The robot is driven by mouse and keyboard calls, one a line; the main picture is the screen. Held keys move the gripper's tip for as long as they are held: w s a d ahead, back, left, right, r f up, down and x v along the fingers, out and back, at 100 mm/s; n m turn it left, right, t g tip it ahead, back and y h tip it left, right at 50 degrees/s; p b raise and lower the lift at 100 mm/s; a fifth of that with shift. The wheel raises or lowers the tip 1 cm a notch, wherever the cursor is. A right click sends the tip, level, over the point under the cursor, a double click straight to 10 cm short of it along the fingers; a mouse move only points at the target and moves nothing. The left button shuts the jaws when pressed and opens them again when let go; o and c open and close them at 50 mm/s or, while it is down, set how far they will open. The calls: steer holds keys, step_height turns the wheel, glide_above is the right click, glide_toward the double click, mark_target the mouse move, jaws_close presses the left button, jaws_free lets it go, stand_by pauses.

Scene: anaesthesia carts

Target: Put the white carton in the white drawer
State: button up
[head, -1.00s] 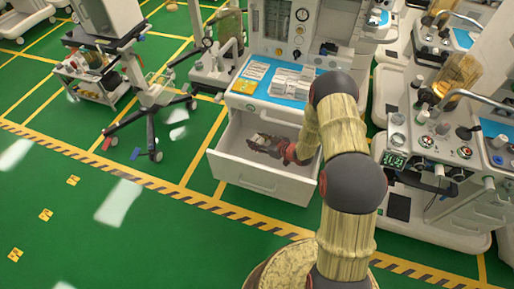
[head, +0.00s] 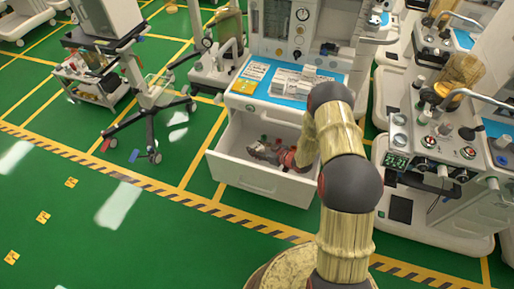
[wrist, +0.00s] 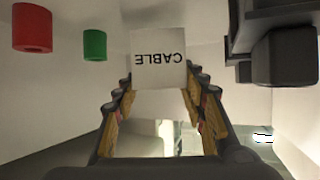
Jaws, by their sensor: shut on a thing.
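The white drawer (head: 262,181) is pulled open at the front of the anaesthesia cart. My gripper (head: 268,152) reaches down inside it, below the rim as seen in the head view. In the wrist view my gripper (wrist: 158,84) has its fingers on both sides of the white carton (wrist: 157,50), which bears the word CABLE upside down. The fingers are shut on the carton at their tips. The carton cannot be made out clearly in the head view. Whether it touches the drawer floor cannot be told.
In the wrist view a red cylinder (wrist: 32,28) and a green cylinder (wrist: 94,44) are left of the carton, and a black object (wrist: 278,55) is at the right. The blue cart top (head: 245,88) above the drawer holds white packs (head: 291,84).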

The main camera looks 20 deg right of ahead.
steer(key=shift+f, duration=0.2)
steer(key=o, duration=1.2)
steer(key=shift+c, duration=0.2)
steer(key=shift+r, duration=0.25)
steer(key=p+v, duration=0.4)
steer(key=v, duration=0.8)
steer(key=shift+r, duration=0.35)
